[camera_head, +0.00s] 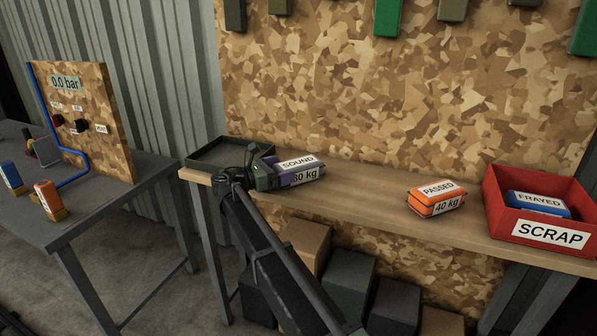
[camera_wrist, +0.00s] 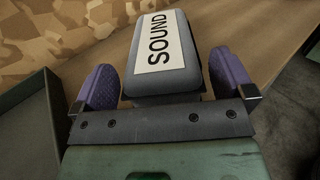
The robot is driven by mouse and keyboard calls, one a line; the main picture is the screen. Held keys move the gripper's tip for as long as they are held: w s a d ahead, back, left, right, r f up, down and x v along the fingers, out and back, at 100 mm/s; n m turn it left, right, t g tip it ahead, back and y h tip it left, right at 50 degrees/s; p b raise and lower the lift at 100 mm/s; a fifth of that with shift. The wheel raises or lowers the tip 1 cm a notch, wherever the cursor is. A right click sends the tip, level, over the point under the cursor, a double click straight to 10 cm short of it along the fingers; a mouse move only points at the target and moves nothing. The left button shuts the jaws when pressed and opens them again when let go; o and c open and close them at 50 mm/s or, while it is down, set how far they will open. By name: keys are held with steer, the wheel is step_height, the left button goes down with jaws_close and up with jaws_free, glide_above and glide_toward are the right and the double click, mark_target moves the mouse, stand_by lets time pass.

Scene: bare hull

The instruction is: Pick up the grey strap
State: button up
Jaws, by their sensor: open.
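The grey strap (camera_head: 300,173) is a folded grey bundle with white labels reading "SOUND" and "30 kg". It lies on the wooden shelf. In the wrist view the grey strap (camera_wrist: 187,80) lies between the two purple finger pads of my gripper (camera_wrist: 165,82). My gripper (camera_head: 270,172) is open around it, one finger on each side. A gap shows between the strap and the left finger; the right finger is close to it, and I cannot tell whether it touches. The strap's lower end is partly hidden behind the gripper body.
A dark green tray (camera_head: 205,167) stands left of the strap. An orange bundle marked "PASSED 40 kg" (camera_head: 436,198) lies to the right. Beyond it, a red scrap box (camera_head: 495,207) holds a blue bundle marked "FRAYED" (camera_head: 540,202). The shelf between the grey and orange bundles is clear.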

steer(key=shift+x, duration=1.2)
steer(key=c, duration=1)
steer(key=shift+c, duration=0.2)
step_height(320, 180, up, 20)
steer(key=p, duration=2)
